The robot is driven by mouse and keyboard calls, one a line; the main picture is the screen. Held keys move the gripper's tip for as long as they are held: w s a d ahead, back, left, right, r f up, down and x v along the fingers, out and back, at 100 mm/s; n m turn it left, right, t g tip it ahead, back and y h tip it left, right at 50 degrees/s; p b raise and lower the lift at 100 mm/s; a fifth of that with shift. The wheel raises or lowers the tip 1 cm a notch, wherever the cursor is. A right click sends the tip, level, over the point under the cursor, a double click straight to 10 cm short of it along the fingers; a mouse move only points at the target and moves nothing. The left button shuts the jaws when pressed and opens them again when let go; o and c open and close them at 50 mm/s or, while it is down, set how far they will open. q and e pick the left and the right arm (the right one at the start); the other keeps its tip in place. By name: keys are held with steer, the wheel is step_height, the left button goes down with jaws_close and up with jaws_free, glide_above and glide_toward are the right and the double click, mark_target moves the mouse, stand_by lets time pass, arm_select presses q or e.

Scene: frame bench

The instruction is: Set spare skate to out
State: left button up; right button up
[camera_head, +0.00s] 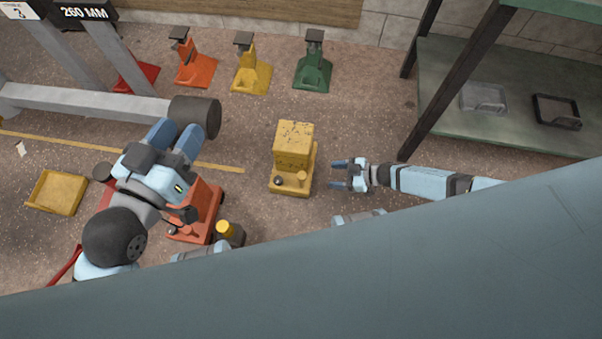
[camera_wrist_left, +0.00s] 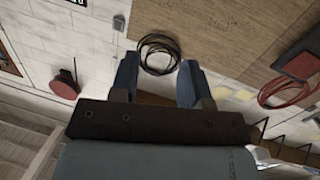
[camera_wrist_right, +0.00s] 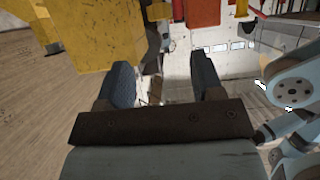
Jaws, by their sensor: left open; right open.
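A yellow block-topped unit (camera_head: 293,145) stands on the floor at the centre of the head view, with a small dark knob and a yellow knob on its base. An orange unit (camera_head: 208,205) stands to its left, partly hidden by my left arm. I cannot tell which one is the spare skate. My right gripper (camera_head: 339,175) is open and empty, just right of the yellow unit and apart from it. Yellow surfaces (camera_wrist_right: 105,35) fill the upper left of the right wrist view. My left gripper (camera_head: 174,138) is open and empty, near a dark cylinder (camera_head: 197,116).
Red, orange, yellow (camera_head: 251,75) and green (camera_head: 313,75) stands line the back. A grey frame (camera_head: 85,102) is at left, a yellow tray (camera_head: 57,193) below it. A green shelf (camera_head: 455,70) with two trays is at right. Floor between yellow unit and back stands is clear.

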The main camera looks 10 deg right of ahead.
mark_target(303, 175)
steer(key=b+x, duration=0.4)
steer(key=x, duration=0.6)
steer(key=shift+a+f, duration=0.15)
steer(key=shift+a, duration=0.05)
steer(key=shift+b+x, duration=0.4)
steer(key=shift+x, duration=0.4)
arm_select(q)
steer(key=m, duration=0.1)
steer(key=w+a+m+t, duration=0.1)
steer(key=w+m+h, duration=0.1)
steer(key=shift+w+a+r+m+t, duration=0.2)
steer(key=shift+a+r+m+t, duration=0.1)
arm_select(e)
steer(key=shift+w, duration=0.1)
